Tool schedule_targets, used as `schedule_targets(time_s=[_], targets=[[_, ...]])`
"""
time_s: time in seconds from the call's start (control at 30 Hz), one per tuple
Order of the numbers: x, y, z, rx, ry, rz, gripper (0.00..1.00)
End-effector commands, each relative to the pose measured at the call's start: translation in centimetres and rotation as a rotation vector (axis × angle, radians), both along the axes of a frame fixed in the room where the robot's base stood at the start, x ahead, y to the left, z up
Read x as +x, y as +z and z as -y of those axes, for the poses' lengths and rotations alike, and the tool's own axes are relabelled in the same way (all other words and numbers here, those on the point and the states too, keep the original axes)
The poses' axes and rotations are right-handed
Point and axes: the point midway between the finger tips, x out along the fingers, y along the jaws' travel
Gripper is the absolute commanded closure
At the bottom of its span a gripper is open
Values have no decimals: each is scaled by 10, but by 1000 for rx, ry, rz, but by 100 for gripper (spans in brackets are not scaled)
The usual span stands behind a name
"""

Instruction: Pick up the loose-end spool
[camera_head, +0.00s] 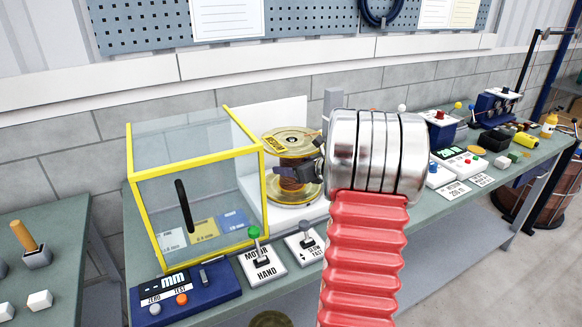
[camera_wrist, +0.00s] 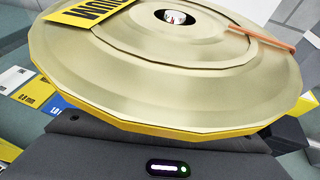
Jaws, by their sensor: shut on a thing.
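The spool (camera_head: 290,139) has a wide gold flange with a yellow-rimmed edge, a yellow label with dark lettering, and copper-coloured winding below. It stands upright beside the yellow-framed clear case. A short copper-coloured wire end (camera_wrist: 262,40) lies across the right of its top flange (camera_wrist: 150,65) in the wrist view. My gripper (camera_head: 288,178) reaches in from the right, below the top flange, and is shut on the spool. Its dark body fills the bottom of the wrist view; the flange hides the contact there. I cannot tell whether the spool is clear of the white base under it.
The yellow-framed clear case (camera_head: 137,195) stands close at left. A blue gauge box (camera_head: 185,294), a MOTOR/HAND lever box (camera_head: 260,262) and a SLOW/FAST lever box (camera_head: 305,248) line the bench front. Several devices crowd the bench at right, beyond my arm.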

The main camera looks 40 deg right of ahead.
Motion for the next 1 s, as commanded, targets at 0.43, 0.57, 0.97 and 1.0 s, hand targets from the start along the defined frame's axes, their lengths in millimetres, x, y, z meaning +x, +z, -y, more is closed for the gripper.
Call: schedule_targets(time_s=[0.43, 0.57, 0.97, 1.0], targets=[[0, 0, 0, -1, 0, 0, 92], [0, 0, 0, -1, 0, 1, 100], [1, 14, 1, -5, 1, 8, 100], [1, 16, 1, -6, 1, 8, 100]])
